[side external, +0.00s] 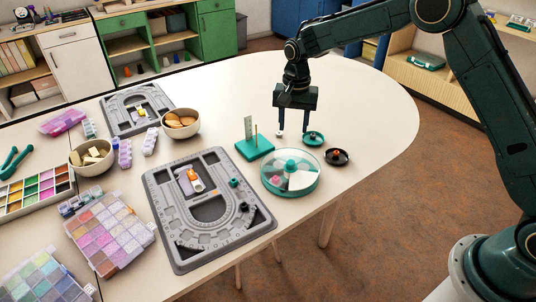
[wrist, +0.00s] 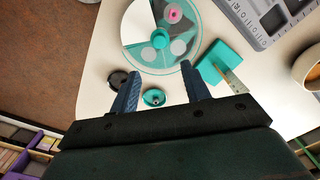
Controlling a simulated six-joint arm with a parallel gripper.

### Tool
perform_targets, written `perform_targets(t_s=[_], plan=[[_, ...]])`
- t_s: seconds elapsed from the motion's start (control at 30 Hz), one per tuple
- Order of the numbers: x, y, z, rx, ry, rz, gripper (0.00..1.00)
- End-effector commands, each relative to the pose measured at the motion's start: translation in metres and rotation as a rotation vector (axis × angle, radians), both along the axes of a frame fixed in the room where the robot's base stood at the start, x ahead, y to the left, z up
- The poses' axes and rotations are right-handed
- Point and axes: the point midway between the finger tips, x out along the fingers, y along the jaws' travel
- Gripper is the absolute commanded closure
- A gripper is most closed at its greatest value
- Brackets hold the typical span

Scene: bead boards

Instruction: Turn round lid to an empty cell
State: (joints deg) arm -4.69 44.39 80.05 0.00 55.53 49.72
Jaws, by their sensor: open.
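The round container (side external: 289,186) stands on the table, teal-sided, with a round lid (wrist: 149,58) that is partly see-through and has a teal centre knob (side external: 291,165). The knob also shows in the wrist view (wrist: 161,38). A white wedge (wrist: 137,24) shows on one side; I cannot tell whether it is an opening or a panel. A pink ring (wrist: 173,14) and pale round patches show around the knob. My gripper (side external: 293,132) is open and empty, fingers pointing down behind the container. In the wrist view, my gripper (wrist: 160,69) has its fingertips short of the knob, not touching it.
A small teal dish (side external: 314,139) lies by my fingers, and a black dish (side external: 337,158) sits right of the container. A teal block (side external: 254,149) with an upright scale and peg stands left. The grey bead board (side external: 180,245) lies in front; the table's right end (side external: 385,120) is clear.

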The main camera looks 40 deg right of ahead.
Motion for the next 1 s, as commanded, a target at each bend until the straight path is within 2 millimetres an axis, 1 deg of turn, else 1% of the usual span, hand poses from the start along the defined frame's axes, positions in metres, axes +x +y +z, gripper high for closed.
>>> perform_targets(t_s=[0.27,0.8,1.0], plan=[[-0.001,0.0,-0.025,-0.001,0.004,0.001,0.53],[-0.001,0.0,-0.106,-0.001,0.004,0.001,0.53],[-0.001,0.0,-0.126,-0.001,0.003,0.001,0.53]])
